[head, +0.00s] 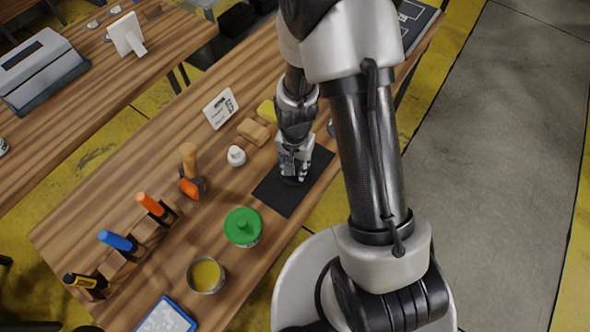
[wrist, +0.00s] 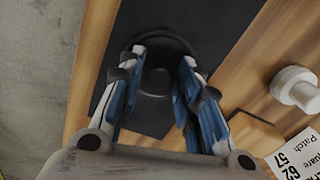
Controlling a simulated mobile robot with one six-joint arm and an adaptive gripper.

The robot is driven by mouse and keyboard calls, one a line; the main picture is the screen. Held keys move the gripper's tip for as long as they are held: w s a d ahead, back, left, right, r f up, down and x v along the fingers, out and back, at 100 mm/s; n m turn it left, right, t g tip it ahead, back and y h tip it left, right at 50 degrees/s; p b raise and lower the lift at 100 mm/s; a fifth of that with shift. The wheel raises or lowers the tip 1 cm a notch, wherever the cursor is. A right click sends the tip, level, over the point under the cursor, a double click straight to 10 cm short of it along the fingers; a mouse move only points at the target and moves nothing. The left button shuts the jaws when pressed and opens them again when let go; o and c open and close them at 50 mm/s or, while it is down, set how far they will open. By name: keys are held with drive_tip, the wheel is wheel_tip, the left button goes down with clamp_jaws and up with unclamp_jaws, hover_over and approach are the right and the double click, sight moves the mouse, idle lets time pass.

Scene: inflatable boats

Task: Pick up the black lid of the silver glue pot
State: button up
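The black lid (wrist: 156,80) is round with a raised knob and lies on a black mat (head: 279,200). In the wrist view it sits between and beyond my two blue-padded fingers. My gripper (wrist: 164,58) is open, with a gap on each side of the knob; I cannot tell whether a finger touches the rim. In the head view my gripper (head: 293,172) points down at the mat and mostly hides the lid. The silver pot (head: 207,283), uncovered with yellow glue inside, stands near the front edge of the wooden table.
A green-lidded pot (head: 243,227) stands between the silver pot and the mat. A white bottle (head: 236,156), a wooden block (head: 253,132) and a label card (head: 220,109) stand left of my gripper. A rack of coloured-handled tools (head: 143,232) is at the left.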

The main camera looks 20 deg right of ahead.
drive_tip(key=c, duration=0.6)
drive_tip(key=shift+o, duration=0.2)
